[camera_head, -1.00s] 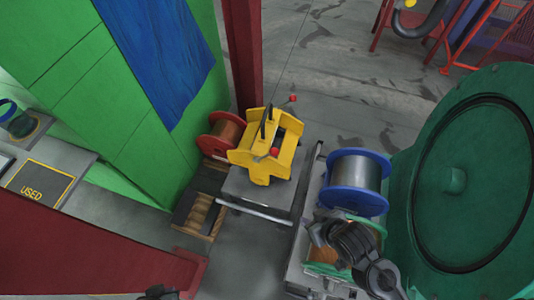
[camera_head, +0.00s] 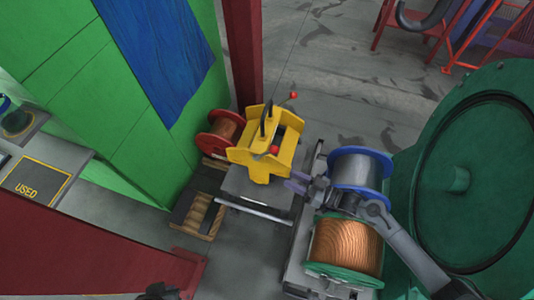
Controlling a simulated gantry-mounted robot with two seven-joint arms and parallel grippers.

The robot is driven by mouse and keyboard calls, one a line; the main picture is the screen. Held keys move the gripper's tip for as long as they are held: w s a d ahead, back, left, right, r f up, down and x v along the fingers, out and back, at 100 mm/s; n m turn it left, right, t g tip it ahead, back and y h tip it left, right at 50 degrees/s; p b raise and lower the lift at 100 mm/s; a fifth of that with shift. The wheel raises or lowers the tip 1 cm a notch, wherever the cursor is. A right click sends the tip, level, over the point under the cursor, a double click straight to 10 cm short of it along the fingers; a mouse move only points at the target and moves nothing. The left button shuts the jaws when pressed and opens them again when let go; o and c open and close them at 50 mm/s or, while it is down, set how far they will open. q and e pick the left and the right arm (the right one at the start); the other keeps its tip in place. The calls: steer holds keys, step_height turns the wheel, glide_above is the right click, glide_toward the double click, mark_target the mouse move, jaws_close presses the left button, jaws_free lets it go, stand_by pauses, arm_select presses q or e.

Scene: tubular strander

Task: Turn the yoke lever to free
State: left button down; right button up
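The yellow yoke (camera_head: 262,168) stands on a grey cart, left of the spools at the middle of the picture. A thin lever with a red ball end (camera_head: 293,95) sticks up from its far side. A second red knob (camera_head: 274,150) shows on its near side, and black upright handles (camera_head: 267,125) stand on top. I cannot tell which of these is the yoke lever. My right gripper (camera_head: 293,182) is just right of the yoke's near corner, apparently open and empty, with its fingers apart. A dark part at the bottom edge (camera_head: 155,291) may be my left gripper, mostly cut off.
A blue-flanged spool (camera_head: 358,168) and a copper spool with green flanges (camera_head: 345,246) sit right of the yoke. A red-flanged spool (camera_head: 222,132) is behind left. A large green drum (camera_head: 470,190) fills the right. A red beam (camera_head: 80,250) crosses lower left.

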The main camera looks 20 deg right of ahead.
steer(key=n, duration=0.1)
glide_toward(267, 153)
steer(key=x, duration=0.3)
steer(key=b+x, duration=0.1)
steer(key=x, duration=0.3)
steer(key=b+x, duration=0.1)
steer(key=x, duration=0.2)
steer(key=shift+w+f, duration=0.25)
steer(key=shift+f, duration=0.15)
steer(key=shift+d, duration=0.1)
jaws_close()
